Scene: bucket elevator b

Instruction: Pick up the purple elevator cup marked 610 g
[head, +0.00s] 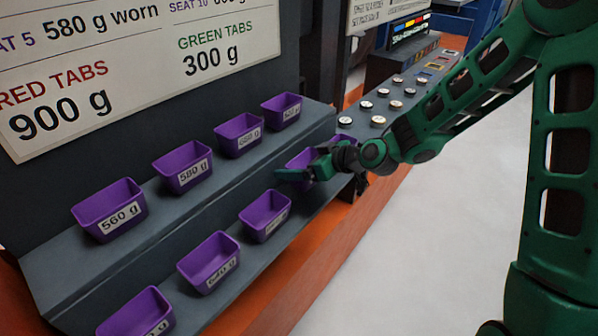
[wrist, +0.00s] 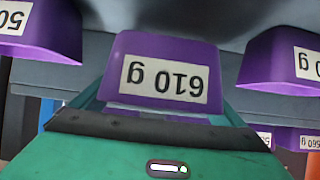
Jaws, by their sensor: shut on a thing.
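The purple cup marked 610 g (wrist: 156,72) fills the middle of the wrist view, its white label upside down there. It sits between the green fingers of my gripper (head: 302,174), which is shut on it. In the head view a purple cup (head: 299,158) shows at the gripper, at the far end of the lower step, partly hidden by the fingers. Its label is not readable there. I cannot tell whether the cup is clear of the step.
Other purple cups stand close by: one marked 580 g (head: 183,168), one marked 560 g (head: 110,212), and several more along both steps. Neighbouring cups flank the held one in the wrist view. A panel with round buttons (head: 378,121) lies beyond. The pale floor (head: 430,240) is clear.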

